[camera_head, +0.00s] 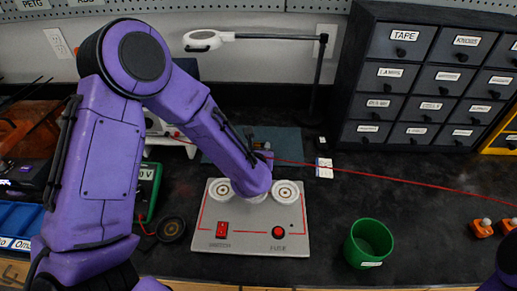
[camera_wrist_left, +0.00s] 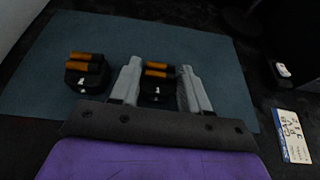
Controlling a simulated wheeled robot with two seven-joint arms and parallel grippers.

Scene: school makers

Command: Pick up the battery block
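In the left wrist view, two black battery blocks with orange-brown cells on top sit on a blue-grey mat (camera_wrist_left: 215,60). One battery block (camera_wrist_left: 157,84) stands between the two grey fingers of my left gripper (camera_wrist_left: 158,72). The fingers are apart, one on each side of it; whether they touch it I cannot tell. The other battery block (camera_wrist_left: 86,72) stands apart, left of the left finger. In the head view, my left forearm hides most of the gripper and the blocks at the mat (camera_head: 290,145). My right gripper is not in view.
A red wire (camera_head: 400,180) runs across the bench. A printed card (camera_head: 324,168) lies beside the mat. A drawer cabinet (camera_head: 369,103) stands behind right.

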